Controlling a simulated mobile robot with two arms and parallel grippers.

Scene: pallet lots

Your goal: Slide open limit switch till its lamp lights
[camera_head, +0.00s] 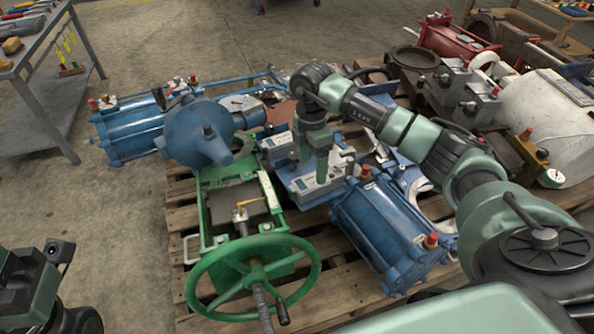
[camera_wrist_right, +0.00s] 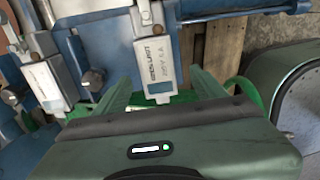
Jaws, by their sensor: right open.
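The open limit switch is a grey box (camera_wrist_right: 153,62) with a printed label reading "OPEN LIMIT" in the right wrist view. My right gripper (camera_wrist_right: 158,80) is open, with one green finger on each side of the box's lower end. Contact cannot be told. In the head view my right gripper (camera_head: 316,168) points down at the grey boxes on the blue actuator, and its fingers partly cover them. I cannot make out a lit lamp on the switch. Part of my left gripper's body (camera_head: 30,285) shows at the lower left; its fingers are hidden.
A second grey box (camera_wrist_right: 45,75) stands left of the switch. A green handwheel (camera_head: 252,278) is in front, a blue cylinder (camera_head: 385,235) to the right. All rest on a wooden pallet (camera_head: 190,255). A grey workbench (camera_head: 50,110) stands far left; the floor between is clear.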

